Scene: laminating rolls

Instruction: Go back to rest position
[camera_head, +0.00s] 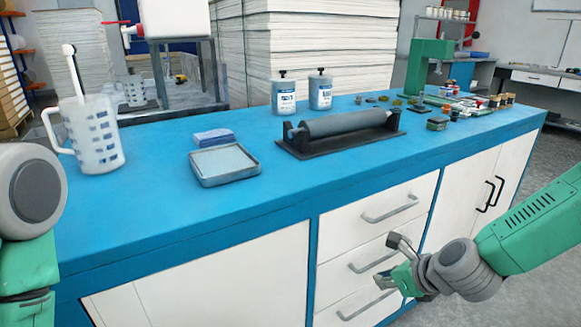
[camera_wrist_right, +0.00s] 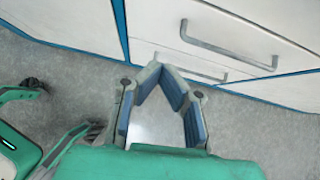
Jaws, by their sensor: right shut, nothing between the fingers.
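My right gripper (camera_head: 393,262) is in front of the drawers, below the level of the worktop, apart from everything on it. The right wrist view shows its fingers (camera_wrist_right: 160,68) with tips together and nothing between them. My left arm shows at the left edge of the head view, but its gripper is out of the picture. A grey roller (camera_head: 345,124) on a dark stand lies on the blue worktop (camera_head: 290,190). A shallow grey tray (camera_head: 224,181) sits left of it, with a small blue stack (camera_head: 213,137) behind.
A white measuring jug (camera_head: 97,135) stands at the worktop's left. Two labelled bottles (camera_head: 284,96) stand behind the roller. A green press (camera_head: 428,68) and several small parts are at the far right. Drawer handles (camera_head: 390,208) stick out close to my right gripper.

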